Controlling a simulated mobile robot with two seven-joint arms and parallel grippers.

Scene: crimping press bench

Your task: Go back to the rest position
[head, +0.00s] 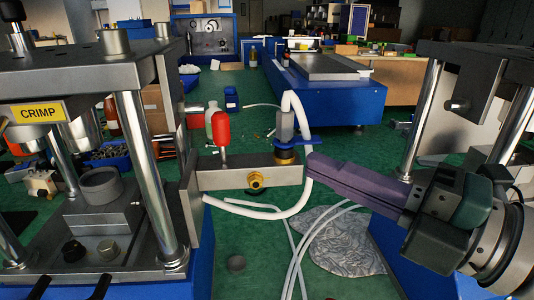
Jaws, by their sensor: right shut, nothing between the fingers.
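My right gripper (316,165) reaches in from the right, with its long purple fingers shut and empty. Its tips are at the middle of the view, close to the right end of a steel block (210,180) and a white hose (290,100). I cannot tell whether they touch either one. The block carries a red-handled lever (221,129) and a brass fitting (256,181). A blue clip or lever (305,143) sits just above the fingertips. My left gripper does not show.
A crimping press with a yellow CRIMP label (37,112) fills the left side. Another steel frame with a bright post (422,115) stands at the right. White hoses (292,262) and a crumpled grey sheet (342,240) lie below. A blue bench (330,105) stands behind.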

